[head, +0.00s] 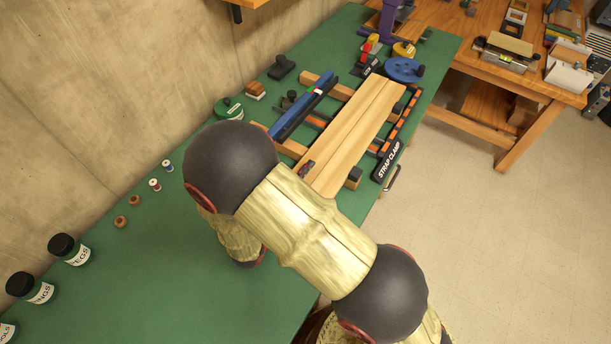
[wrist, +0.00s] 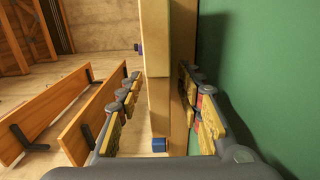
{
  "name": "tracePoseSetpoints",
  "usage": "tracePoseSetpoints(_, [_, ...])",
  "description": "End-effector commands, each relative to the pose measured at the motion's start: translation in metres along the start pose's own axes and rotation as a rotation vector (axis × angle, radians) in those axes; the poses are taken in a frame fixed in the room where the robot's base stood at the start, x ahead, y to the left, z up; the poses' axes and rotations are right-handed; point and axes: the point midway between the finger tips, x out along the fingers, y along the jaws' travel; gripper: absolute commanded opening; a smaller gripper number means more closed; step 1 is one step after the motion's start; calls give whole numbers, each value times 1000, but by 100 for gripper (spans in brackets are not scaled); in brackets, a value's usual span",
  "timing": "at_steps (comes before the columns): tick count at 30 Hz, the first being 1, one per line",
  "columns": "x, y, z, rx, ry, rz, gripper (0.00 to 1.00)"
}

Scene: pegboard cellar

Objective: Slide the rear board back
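In the head view, two pale wooden boards lie side by side on the green bench: the rear board (head: 343,130), nearer the wall, and the front board (head: 370,130). They look close together, with a thin seam between them. A small dark thing shows at their near end. My arm crosses in front of the bench and hides my gripper in the head view. In the wrist view my gripper (wrist: 162,82) has its fingers spread apart. A wooden strip beside a green surface shows between them; I cannot tell if it is one of the boards.
A blue bar (head: 305,105) lies behind the boards, and a black strap clamp label (head: 387,162) in front. A blue hand wheel (head: 403,70) stands at the far end. Labelled jars (head: 70,250) line the wall side. The bench's near left is mostly clear.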

Motion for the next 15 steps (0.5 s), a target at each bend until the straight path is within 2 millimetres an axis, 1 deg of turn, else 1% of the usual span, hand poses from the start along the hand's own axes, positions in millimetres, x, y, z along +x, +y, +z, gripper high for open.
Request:
tracePoseSetpoints(2, [0,0,0,0,0,0,34])
tracePoseSetpoints(15, [0,0,0,0,0,0,9])
